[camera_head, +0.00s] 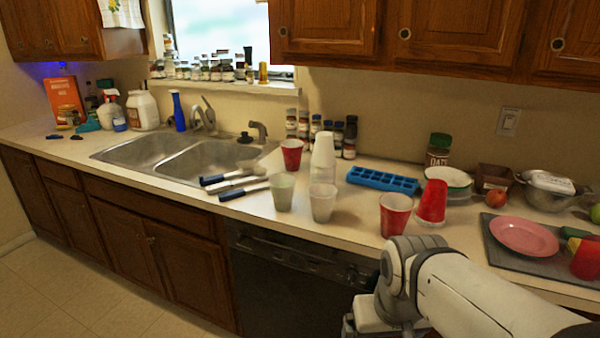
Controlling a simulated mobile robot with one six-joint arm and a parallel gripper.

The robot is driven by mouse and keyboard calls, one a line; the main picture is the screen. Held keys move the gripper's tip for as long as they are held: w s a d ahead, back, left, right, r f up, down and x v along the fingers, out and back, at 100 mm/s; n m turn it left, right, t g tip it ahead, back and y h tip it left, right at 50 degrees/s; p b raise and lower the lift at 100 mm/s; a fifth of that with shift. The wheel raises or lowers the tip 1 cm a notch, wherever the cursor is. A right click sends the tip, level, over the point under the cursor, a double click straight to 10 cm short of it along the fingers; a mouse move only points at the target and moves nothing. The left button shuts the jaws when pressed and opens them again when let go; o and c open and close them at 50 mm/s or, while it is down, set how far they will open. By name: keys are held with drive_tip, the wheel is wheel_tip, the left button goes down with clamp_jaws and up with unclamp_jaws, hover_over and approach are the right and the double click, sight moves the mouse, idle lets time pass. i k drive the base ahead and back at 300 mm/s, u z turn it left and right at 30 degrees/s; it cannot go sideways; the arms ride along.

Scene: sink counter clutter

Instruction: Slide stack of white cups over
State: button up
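A tall stack of white cups (323,158) stands upside down on the counter, right of the sink. A pale greenish cup (283,191) stands in front of it to the left, and a whitish translucent cup (322,203) stands directly in front, partly covering the view of its base. My arm reaches in from the lower right, with its bent joint in front of the counter edge. My gripper's fingers are not in the picture, so its opening and contents cannot be seen.
Red cups stand at the back left (291,154) and front right (395,214); another is upside down (432,203). A blue ice tray (383,180) lies right of the stack. Dark-handled utensils (240,187) lie left, beside the sink (190,156). Spice jars (350,138) stand behind.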

sight(318, 175)
drive_tip(key=u, duration=0.05)
drive_tip(key=k, duration=0.6)
drive_tip(key=u, duration=0.55)
drive_tip(key=i, duration=1.75)
drive_tip(key=z, duration=0.35)
